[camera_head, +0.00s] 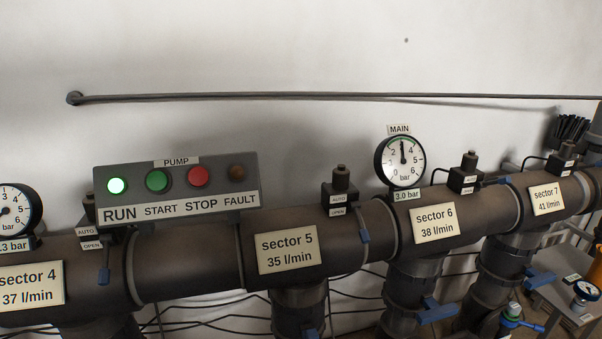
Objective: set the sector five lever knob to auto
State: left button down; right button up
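The sector 5 plate (287,250), reading 35 l/min, is on the large dark pipe (190,265) in the middle of the view. To its upper right stands a black valve block (340,187) with an AUTO label (338,200) above an OPEN label (338,212). A thin lever with a blue knob (364,237) hangs down at the right of this block, its knob lower than both labels. I cannot tell from this which setting it is at. Neither of my grippers is in view.
A pump panel (176,187) with a lit green RUN lamp sits left of the block. The MAIN gauge (401,161) stands at its right. Sector 4 (28,288), sector 6 (435,223) and sector 7 (547,198) plates line the pipe. Cables hang below. The wall above is mostly bare.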

aim_at(355, 205)
jog(key=j+z, duration=0.15)
jog(key=z, duration=0.3)
jog(key=j+z, duration=0.15)
jog(key=z, duration=0.35)
jog(key=k+j+z, duration=0.2)
jog(key=j, duration=0.25)
jog(key=k+j+z, duration=0.2)
jog(key=j, duration=0.2)
jog(key=k+j+z, duration=0.2)
jog(key=j, duration=0.2)
jog(key=k+j, duration=0.1)
jog(key=j, duration=0.35)
jog(key=k, duration=0.05)
